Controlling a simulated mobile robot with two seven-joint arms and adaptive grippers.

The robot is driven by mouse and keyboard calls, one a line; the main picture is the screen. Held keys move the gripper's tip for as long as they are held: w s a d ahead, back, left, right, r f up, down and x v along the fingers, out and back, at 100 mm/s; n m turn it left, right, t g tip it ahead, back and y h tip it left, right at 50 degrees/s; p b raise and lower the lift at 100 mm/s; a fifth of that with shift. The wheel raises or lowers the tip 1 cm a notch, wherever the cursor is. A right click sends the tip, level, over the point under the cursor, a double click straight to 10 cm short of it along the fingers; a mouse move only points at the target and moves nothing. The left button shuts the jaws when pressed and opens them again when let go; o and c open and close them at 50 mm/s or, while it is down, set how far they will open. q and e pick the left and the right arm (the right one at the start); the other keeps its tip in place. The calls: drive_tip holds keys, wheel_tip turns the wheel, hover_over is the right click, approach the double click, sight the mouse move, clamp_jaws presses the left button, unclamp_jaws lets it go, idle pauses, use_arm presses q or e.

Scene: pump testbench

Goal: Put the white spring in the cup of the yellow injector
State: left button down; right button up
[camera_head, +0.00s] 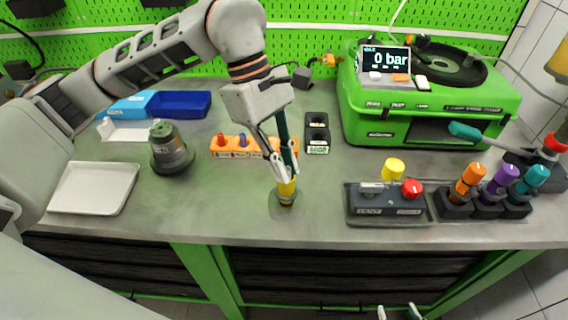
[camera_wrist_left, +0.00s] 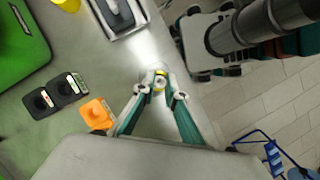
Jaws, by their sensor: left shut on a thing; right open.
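The yellow injector (camera_head: 286,188) stands upright on a small round base on the bench, in the middle of the head view. My left gripper (camera_head: 286,173) points down at its top, and its fingertips are close together there. In the left wrist view the fingertips (camera_wrist_left: 161,92) are closed around a small pale thing that looks like the white spring (camera_wrist_left: 159,82), with the injector's yellow just below. The fingertips hide most of the spring; I cannot tell whether it is inside the cup. My right gripper (camera_head: 398,313) is open at the bottom edge, beyond the bench front.
An orange block (camera_head: 235,149) and a black two-hole holder (camera_head: 317,137) lie behind the injector. A grey fixture (camera_head: 388,211) with a yellow cap and red knob is to the right. The green test machine (camera_head: 424,110) stands behind. A white tray (camera_head: 94,188) is left.

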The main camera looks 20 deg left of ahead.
use_arm(q)
drive_tip(key=shift+s+f+b, duration=0.25)
drive_tip(key=shift+f+b, duration=0.25)
drive_tip(key=shift+f, duration=0.55)
drive_tip(key=c, duration=2.1)
unclamp_jaws()
drive_tip(key=shift+o, duration=0.3)
drive_tip(key=shift+w+f, duration=0.15)
drive_tip(key=shift+w, duration=0.05)
use_arm(e)
drive_tip(key=shift+s+f, duration=0.15)
drive_tip(key=shift+f, duration=0.65)
use_arm(q)
drive_tip(key=shift+c, duration=0.2)
use_arm(e)
drive_tip(key=shift+r, duration=0.15)
use_arm(q)
drive_tip(key=shift+r, duration=0.3)
drive_tip(key=v, duration=1.3)
drive_tip(key=shift+d+r+p, duration=0.15)
drive_tip(key=shift+r+p, duration=0.1)
drive_tip(key=shift+p, duration=0.15)
use_arm(e)
drive_tip(key=shift+r, duration=0.25)
drive_tip(key=shift+r, duration=0.15)
